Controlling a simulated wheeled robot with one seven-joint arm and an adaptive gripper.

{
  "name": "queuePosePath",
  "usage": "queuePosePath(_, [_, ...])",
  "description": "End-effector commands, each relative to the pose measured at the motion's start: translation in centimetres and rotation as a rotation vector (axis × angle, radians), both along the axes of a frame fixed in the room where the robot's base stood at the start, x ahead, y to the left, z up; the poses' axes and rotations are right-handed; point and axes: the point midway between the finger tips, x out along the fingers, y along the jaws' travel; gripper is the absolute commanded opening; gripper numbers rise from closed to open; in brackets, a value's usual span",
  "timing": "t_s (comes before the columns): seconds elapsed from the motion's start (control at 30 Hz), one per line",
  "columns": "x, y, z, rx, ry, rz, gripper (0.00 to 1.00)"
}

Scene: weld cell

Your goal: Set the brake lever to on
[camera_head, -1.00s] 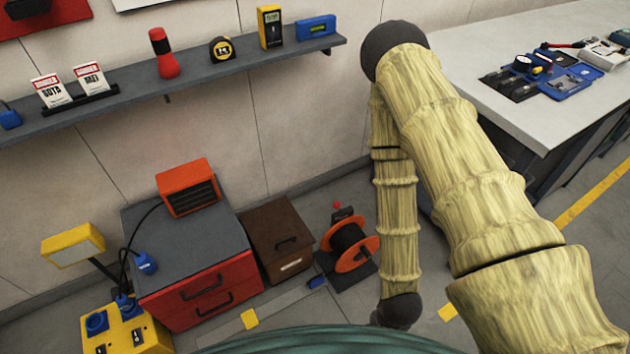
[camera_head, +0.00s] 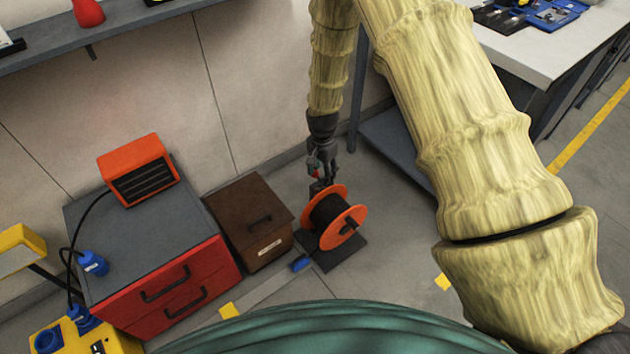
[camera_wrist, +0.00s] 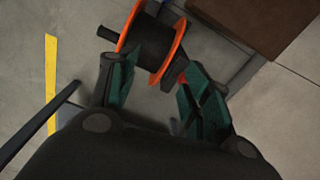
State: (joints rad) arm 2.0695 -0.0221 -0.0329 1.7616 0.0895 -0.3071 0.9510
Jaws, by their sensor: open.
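The cable reel (camera_head: 340,219) has orange flanges and a dark drum, and stands on a dark base plate on the floor. Its brake lever (camera_head: 316,174) shows only as a small red tip behind the reel, mostly hidden by my gripper (camera_head: 322,172). My gripper points down just above the back of the reel and is open. In the wrist view, the reel (camera_wrist: 152,42) lies beyond my gripper (camera_wrist: 160,78). A red bit of the lever (camera_wrist: 183,78) shows beside the right finger; I cannot tell if they touch. The lever's setting cannot be read.
A brown box (camera_head: 250,222) stands left of the reel, beside a red drawer cabinet (camera_head: 165,285) with an orange heater (camera_head: 138,170). A workbench (camera_head: 530,45) stands at the right. A small blue object (camera_head: 301,263) lies by the reel base. The floor right of the reel is clear.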

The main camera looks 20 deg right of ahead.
Motion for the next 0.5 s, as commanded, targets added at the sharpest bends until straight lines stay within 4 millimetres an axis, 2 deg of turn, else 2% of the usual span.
queuePosePath(0.03, [2.2,0.1,0.3,0.002,-0.008,-0.045,0.49])
queuePosePath(0.1, [4.1,0.2,1.6,0.007,-0.007,-0.101,0.49])
queuePosePath(0.2, [5.7,0.3,3.0,0.010,-0.003,-0.156,0.49])
queuePosePath(0.37, [6.6,0.4,3.6,0.012,0.001,-0.191,0.49])
queuePosePath(0.5, [6.6,0.4,2.2,0.013,0.003,-0.192,0.49])
